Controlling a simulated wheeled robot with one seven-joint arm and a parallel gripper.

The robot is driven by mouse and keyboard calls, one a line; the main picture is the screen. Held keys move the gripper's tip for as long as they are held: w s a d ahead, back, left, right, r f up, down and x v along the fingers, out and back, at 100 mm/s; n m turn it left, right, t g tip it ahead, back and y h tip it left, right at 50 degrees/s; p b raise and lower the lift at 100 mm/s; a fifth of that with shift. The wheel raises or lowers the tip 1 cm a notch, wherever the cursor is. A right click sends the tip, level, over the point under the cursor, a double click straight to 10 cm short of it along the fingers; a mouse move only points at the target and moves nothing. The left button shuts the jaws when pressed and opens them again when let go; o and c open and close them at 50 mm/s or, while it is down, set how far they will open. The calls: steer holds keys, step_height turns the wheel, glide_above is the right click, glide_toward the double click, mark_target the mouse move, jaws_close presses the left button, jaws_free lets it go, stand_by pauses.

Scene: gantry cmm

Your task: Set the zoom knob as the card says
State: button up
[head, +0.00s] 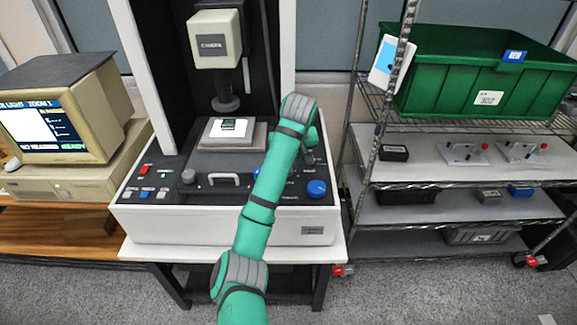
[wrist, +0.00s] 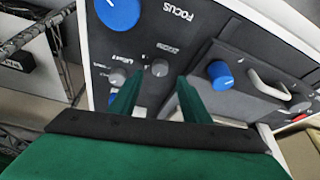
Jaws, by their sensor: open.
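My gripper (wrist: 158,88) is open and empty, with its two green fingers over the black control panel in the wrist view. A small grey knob (wrist: 160,68) shows between and just beyond the fingertips; another small grey knob (wrist: 117,78) is by the left finger. A blue knob (wrist: 220,75) stands to the right of the fingers. The large blue knob (wrist: 117,12) marked FOCUS is at the top; it also shows in the head view (head: 317,188).
The machine's camera head (head: 215,40) hangs above a stage (head: 230,133). A handle (wrist: 268,90) is right of the blue knob. The monitor (head: 55,115) at left shows "LIGHT" and "ZOOM" text. A shelf rack with a green crate (head: 480,75) stands at right.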

steer(key=shift+v, duration=2.8)
steer(key=shift+s+f, duration=0.1)
steer(key=shift+s, duration=0.05)
